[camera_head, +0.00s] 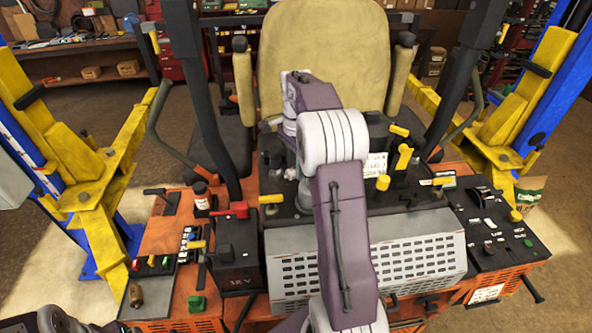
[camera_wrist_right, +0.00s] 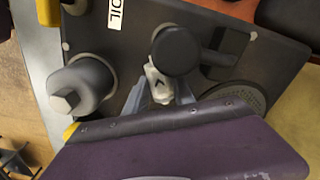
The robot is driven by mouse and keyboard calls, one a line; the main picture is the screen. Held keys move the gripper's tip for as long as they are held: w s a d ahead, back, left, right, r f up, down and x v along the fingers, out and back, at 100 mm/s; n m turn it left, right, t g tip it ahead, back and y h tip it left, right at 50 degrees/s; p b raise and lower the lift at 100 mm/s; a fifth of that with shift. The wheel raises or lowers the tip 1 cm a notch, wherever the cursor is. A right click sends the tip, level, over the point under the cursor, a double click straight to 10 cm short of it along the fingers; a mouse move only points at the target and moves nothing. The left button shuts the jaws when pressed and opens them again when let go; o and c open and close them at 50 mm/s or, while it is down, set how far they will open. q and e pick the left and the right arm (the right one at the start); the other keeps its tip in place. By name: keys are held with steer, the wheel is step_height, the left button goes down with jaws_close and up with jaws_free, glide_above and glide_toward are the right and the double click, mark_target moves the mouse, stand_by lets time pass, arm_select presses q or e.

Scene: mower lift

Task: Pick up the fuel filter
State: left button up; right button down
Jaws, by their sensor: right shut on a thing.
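In the right wrist view my right gripper (camera_wrist_right: 163,92) is shut on a small pale part, which I take for the fuel filter (camera_wrist_right: 157,82). A round black cap (camera_wrist_right: 178,50) sits right above the pale part and covers some of it. Whether the part still touches the dark panel (camera_wrist_right: 130,55) cannot be told. In the head view my right arm reaches over the mower's console, and the arm hides most of the gripper and the held part. Only a piece of my left arm shows at the bottom left; its gripper is out of view.
A grey canister with a hex top (camera_wrist_right: 80,88) stands close beside the gripper, near an OIL label (camera_wrist_right: 116,14). The seat (camera_head: 318,50) rises behind the console. Yellow levers (camera_head: 402,157) and a black battery box (camera_head: 236,252) flank the arm.

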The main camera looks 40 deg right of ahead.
step_height(320, 180, up, 8)
steer(key=shift+w+r+p, duration=0.15)
steer(key=shift+r+p, duration=0.1)
steer(key=shift+p, duration=0.15)
step_height(320, 180, up, 10)
steer(key=p, duration=0.5)
steer(key=shift+f, duration=0.2)
steer(key=shift+f, duration=0.1)
